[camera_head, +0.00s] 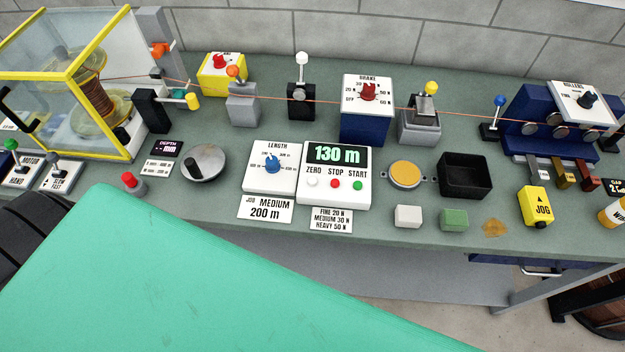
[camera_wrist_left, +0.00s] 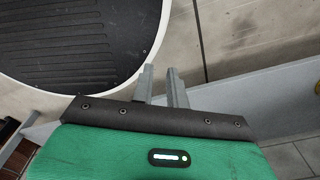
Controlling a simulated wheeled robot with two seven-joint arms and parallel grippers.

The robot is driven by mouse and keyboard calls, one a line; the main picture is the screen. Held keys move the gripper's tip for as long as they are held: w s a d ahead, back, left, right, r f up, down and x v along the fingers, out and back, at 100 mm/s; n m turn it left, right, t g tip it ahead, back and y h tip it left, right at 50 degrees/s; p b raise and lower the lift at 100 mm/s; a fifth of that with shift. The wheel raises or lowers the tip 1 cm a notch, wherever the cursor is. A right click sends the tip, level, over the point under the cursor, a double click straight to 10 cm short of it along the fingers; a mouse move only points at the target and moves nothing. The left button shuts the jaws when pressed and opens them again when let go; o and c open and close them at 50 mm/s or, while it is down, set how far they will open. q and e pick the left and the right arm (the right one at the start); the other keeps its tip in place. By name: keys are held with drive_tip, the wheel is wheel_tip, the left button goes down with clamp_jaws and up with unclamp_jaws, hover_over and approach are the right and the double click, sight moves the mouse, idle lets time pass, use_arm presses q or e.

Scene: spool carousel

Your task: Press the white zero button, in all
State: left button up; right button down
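The white zero button (camera_head: 312,183) is on the sloped face of the white counter box (camera_head: 336,197), under the word ZERO. Its display (camera_head: 337,154) reads 130 m. A red stop button (camera_head: 335,184) and a green start button (camera_head: 357,185) sit to its right. No gripper touches the box. My left gripper (camera_wrist_left: 160,69) shows in the left wrist view, with a gap between its two fingers and nothing in it. It is away from the bench top, above the floor. My right gripper is in neither view.
A green link of my arm covers the lower left of the head view. The length dial box (camera_head: 267,186) stands left of the counter. Label cards (camera_head: 331,218), a white block (camera_head: 408,216) and a green block (camera_head: 454,219) lie along the front. A wire (camera_head: 310,101) runs across behind.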

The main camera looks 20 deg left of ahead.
use_arm(q)
clamp_jaws()
idle(0.8)
idle(0.5)
